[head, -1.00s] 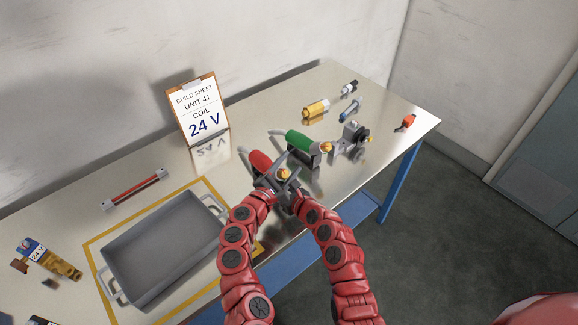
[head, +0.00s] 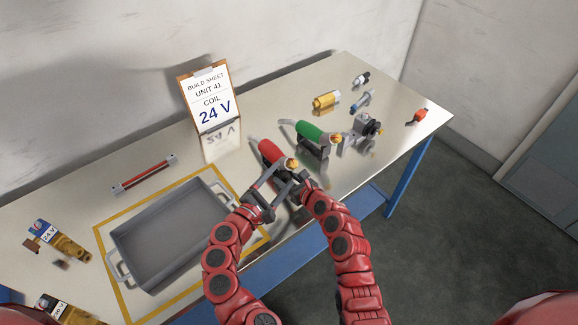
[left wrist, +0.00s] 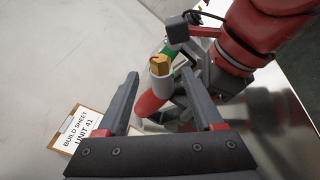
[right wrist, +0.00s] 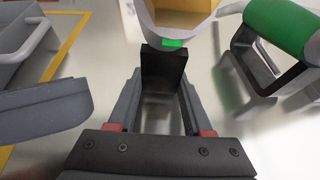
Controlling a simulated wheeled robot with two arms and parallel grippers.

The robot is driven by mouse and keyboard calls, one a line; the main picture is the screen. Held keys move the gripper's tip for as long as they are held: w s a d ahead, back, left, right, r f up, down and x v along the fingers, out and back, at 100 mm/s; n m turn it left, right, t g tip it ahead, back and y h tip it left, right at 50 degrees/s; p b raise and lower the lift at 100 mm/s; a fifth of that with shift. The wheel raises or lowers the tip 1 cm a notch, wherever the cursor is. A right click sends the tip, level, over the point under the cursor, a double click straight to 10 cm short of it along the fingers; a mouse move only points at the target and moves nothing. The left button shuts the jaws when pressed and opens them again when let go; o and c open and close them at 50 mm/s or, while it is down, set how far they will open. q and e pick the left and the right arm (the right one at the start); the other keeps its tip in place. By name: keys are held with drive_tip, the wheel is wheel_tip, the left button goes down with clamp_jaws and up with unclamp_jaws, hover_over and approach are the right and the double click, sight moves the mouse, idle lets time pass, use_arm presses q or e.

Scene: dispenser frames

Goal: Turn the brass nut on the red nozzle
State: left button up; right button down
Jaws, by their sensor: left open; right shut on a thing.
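The red nozzle (head: 268,150) sits on the bench with the brass nut (head: 291,163) at its near end. In the left wrist view the nut (left wrist: 159,64) tops a pale collar above the red body (left wrist: 155,101). My left gripper (head: 281,178) is open and empty, its fingers spread with the nozzle end seen between them, apart from the nut. My right gripper (right wrist: 160,88) is shut on a black block (right wrist: 163,68) under the nozzle's grey end. The nut (right wrist: 182,18) shows cut off at the top there. The block's far side is hidden.
A green nozzle (head: 312,131) on a black stand is just right of the red one. A grey tray (head: 122,243) is at the left, a build sheet (head: 206,92) behind. A finger of my left gripper shows close by in the right wrist view.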

drive_tip(key=shift+f, duration=0.1)
use_arm(q)
drive_tip(key=shift+v, duration=1.15)
use_arm(e)
drive_tip(key=shift+c, duration=1.2)
unclamp_jaws()
